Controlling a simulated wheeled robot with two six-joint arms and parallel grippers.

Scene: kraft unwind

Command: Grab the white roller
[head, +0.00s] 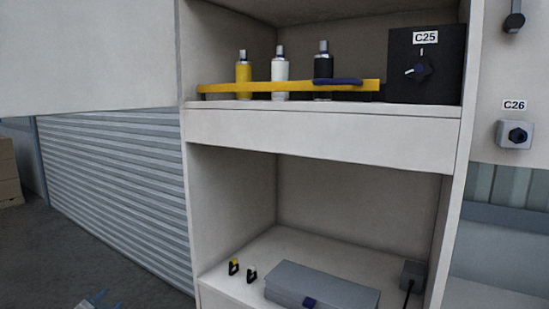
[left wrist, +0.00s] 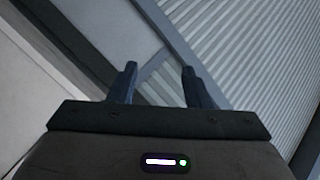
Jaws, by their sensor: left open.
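The white roller (head: 280,74) stands upright on the upper shelf, between a yellow roller (head: 243,74) and a black roller (head: 323,67). A yellow bar (head: 216,88) with a blue handle (head: 337,81) runs across in front of the rollers and hides their lower parts. My left gripper (head: 107,300) shows only at the bottom edge of the head view, low and left of the cabinet, far from the roller. In the left wrist view its two fingers (left wrist: 158,84) are apart with nothing between them. My right gripper is not in view.
A black C25 box (head: 447,68) with a knob stands right of the rollers. The lower shelf holds a grey case (head: 322,285), two small clips (head: 243,271) and a small grey box (head: 413,275). A C26 switch (head: 515,135) is on the right panel. Grey floor is free at left.

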